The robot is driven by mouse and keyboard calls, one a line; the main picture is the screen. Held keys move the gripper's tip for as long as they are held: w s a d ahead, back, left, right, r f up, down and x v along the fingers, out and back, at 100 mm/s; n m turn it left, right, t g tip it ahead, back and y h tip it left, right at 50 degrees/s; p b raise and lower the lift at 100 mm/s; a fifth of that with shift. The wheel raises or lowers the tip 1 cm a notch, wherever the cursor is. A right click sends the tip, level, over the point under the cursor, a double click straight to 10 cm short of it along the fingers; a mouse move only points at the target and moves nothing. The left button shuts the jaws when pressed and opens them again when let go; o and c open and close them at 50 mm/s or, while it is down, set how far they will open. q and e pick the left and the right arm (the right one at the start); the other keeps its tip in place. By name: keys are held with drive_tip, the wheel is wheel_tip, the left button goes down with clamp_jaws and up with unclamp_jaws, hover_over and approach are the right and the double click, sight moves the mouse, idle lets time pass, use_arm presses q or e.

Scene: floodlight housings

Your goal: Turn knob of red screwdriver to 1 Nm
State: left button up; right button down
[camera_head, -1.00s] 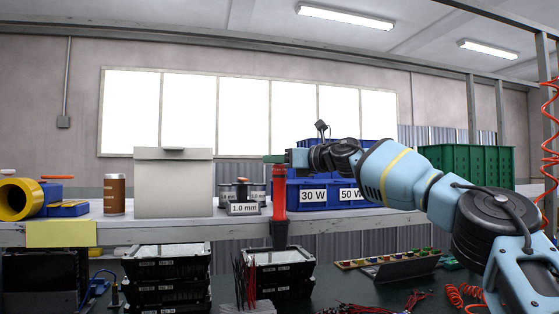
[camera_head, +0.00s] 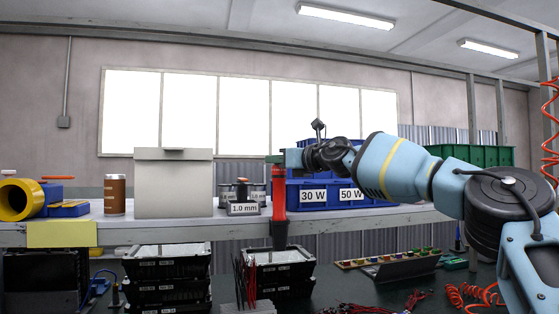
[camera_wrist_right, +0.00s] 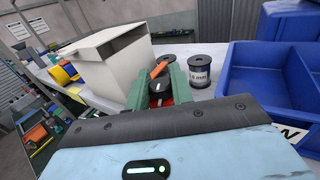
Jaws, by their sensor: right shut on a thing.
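The red screwdriver (camera_head: 279,190) stands upright in front of the shelf edge in the head view, with a dark lower end (camera_head: 279,234). My right gripper (camera_head: 275,159) has green fingers and is shut at the screwdriver's top end. In the right wrist view, the dark knob (camera_wrist_right: 160,87) with a light mark sits between the green fingers of my right gripper (camera_wrist_right: 160,92), with a bit of red below it. The knob's scale is too small to read. My left gripper is not in view.
A shelf (camera_head: 150,231) runs behind the screwdriver. On it are a grey-white box (camera_head: 174,185), spools with a 1.0 mm label (camera_head: 243,208), and blue bins (camera_head: 345,197). Black crates (camera_head: 165,270) stand below. Red wires (camera_head: 245,285) stick up below left of the screwdriver.

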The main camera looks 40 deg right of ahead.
drive_tip(key=shift+a+m+h, duration=0.15)
drive_tip(key=shift+m+h, duration=0.35)
drive_tip(key=shift+h, duration=0.3)
drive_tip(key=shift+m+h+p, duration=0.5)
drive_tip(key=shift+m+h, duration=0.1)
drive_tip(key=shift+h, duration=0.3)
drive_tip(key=shift+g, duration=0.3)
drive_tip(key=shift+d+f+h, duration=0.15)
drive_tip(key=shift+d+h, duration=0.05)
drive_tip(key=shift+h, duration=0.2)
